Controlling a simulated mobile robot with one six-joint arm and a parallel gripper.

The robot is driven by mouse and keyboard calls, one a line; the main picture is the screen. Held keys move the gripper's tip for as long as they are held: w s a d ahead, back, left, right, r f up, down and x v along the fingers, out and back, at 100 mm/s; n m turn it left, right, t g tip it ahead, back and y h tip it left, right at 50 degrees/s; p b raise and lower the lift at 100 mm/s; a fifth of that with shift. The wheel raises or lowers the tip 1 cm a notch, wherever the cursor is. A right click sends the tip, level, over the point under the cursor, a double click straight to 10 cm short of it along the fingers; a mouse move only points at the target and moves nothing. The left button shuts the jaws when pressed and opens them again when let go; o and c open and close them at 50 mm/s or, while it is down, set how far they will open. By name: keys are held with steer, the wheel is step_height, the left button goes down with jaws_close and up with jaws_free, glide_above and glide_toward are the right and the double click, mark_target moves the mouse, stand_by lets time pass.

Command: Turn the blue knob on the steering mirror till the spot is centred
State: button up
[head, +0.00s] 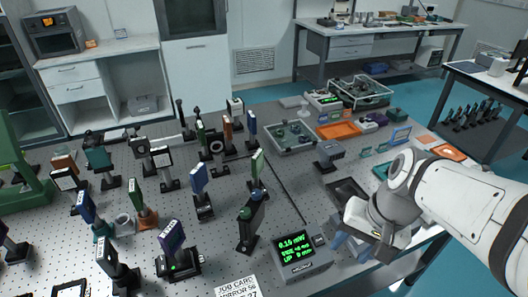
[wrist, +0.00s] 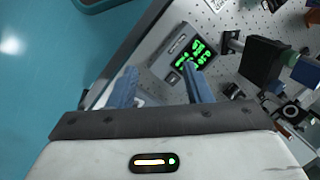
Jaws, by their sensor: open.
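My gripper (head: 362,244) is open and empty at the table's front right, beside the readout box (head: 299,252). In the wrist view, its two blue fingers (wrist: 158,85) stand apart with the readout box (wrist: 180,52) just beyond them. Several upright optic mounts stand on the perforated table, some with blue or purple plates, such as one at the front (head: 172,240). I cannot tell which is the steering mirror.
A job card (head: 237,288) lies at the front, partly cut off. A clear-walled tray (head: 290,138) and orange tray (head: 338,130) lie further back. The table's right edge is near my gripper.

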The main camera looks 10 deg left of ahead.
steer(key=w+a+f+m+g+y, duration=0.1)
steer(key=a+f+m+g+y, duration=0.25)
steer(key=a, duration=0.35)
steer(key=m+t+y+b, duration=0.1)
steer(key=m+t+y, duration=0.3)
steer(key=m+y, duration=0.85)
glide_toward(261, 197)
steer(key=shift+h, duration=0.4)
steer(key=a, duration=0.5)
steer(key=shift+w+a+r, duration=0.2)
steer(key=shift+a+r, duration=0.1)
steer(key=shift+r, duration=0.1)
steer(key=a+p, duration=0.1)
steer(key=a, duration=0.6)
steer(key=shift+w+a, duration=0.25)
steer(key=shift+a, duration=0.1)
steer(key=shift+c, duration=0.6)
